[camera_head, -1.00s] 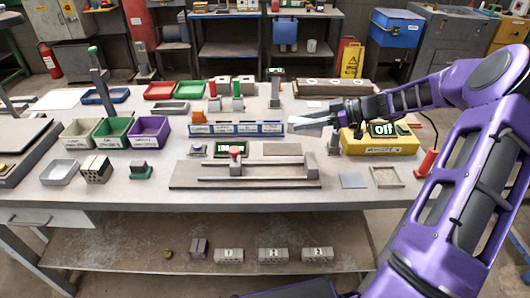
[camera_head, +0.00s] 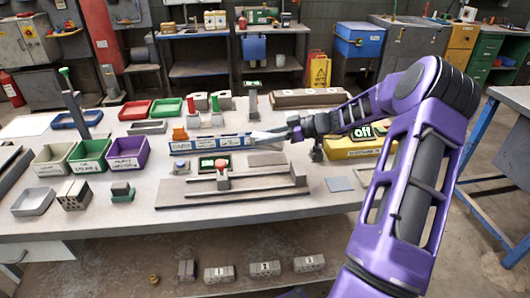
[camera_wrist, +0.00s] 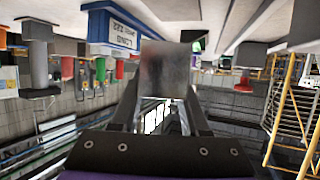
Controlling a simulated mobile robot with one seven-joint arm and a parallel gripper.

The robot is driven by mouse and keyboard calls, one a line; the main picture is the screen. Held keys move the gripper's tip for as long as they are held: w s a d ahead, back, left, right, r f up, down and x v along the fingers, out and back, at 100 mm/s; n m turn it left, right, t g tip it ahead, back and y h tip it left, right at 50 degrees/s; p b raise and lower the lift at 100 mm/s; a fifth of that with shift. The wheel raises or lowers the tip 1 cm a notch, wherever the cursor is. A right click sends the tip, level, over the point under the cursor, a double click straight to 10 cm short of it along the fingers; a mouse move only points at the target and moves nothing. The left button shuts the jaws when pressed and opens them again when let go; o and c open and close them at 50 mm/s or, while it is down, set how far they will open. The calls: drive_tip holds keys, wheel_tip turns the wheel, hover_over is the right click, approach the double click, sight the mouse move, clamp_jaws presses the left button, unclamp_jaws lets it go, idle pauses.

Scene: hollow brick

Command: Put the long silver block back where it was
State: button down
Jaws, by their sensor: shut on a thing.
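My gripper (camera_head: 296,130) is shut on the long silver block (camera_head: 266,134), which sticks out to the left from the fingers. In the wrist view the block's grey end face (camera_wrist: 166,68) sits between the fingers, and the scene appears upside down. A blue and white labelled rack (camera_head: 207,144) stands on the bench. In the head view the block overlaps the rack's right end; I cannot tell whether they touch. The rack's blue label (camera_wrist: 114,36), reading "LONG", shows just left of the block in the wrist view.
A yellow box (camera_head: 352,151) with an "Off" display is right of the rack. A fixture with a red knob (camera_head: 221,164) lies in front. White, green and purple bins (camera_head: 128,156) stand left. The bench's right front is fairly clear.

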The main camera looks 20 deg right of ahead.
sight(268, 148)
drive_tip(key=shift+f, duration=2.3)
drive_tip(key=shift+f+b, duration=0.2)
drive_tip(key=shift+b, duration=0.15)
drive_tip(key=shift+c, duration=2)
unclamp_jaws()
drive_tip(key=shift+r, duration=0.1)
drive_tip(key=shift+s+d+r+p, duration=0.1)
drive_tip(key=shift+d+r+p, duration=0.05)
drive_tip(key=shift+p, duration=0.2)
drive_tip(key=v, duration=1.1)
drive_tip(key=shift+s+d, duration=0.2)
